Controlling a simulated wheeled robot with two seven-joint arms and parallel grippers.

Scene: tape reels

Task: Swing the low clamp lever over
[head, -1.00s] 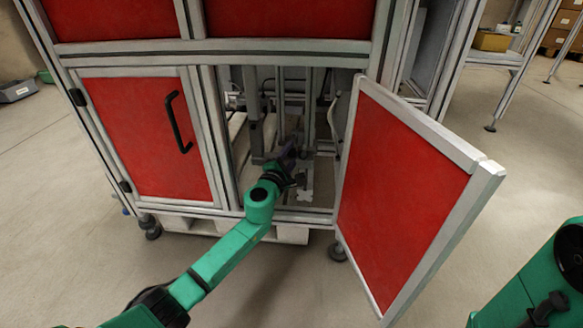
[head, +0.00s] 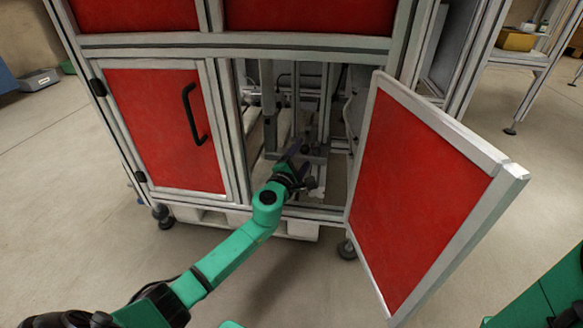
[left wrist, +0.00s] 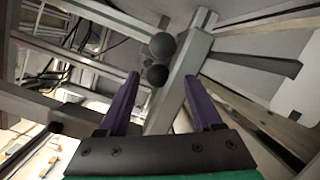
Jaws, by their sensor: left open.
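Two dark ball knobs show in the left wrist view, the upper knob (left wrist: 162,45) and the lower knob (left wrist: 157,75), in front of a grey metal bar. I cannot tell which of them belongs to the low clamp lever. My left gripper (left wrist: 163,88) has its two purple fingers spread, with the lower knob appearing between their tips and nothing gripped. In the head view my left gripper (head: 304,160) reaches into the open cabinet bay; the lever is too small to make out there. My right gripper is out of view.
The open red door (head: 420,200) stands out to the right of the bay. The closed red door (head: 160,130) with a black handle is on the left. Metal profiles frame the bay closely, and a pale pallet (head: 300,229) sits beneath. The floor in front is clear.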

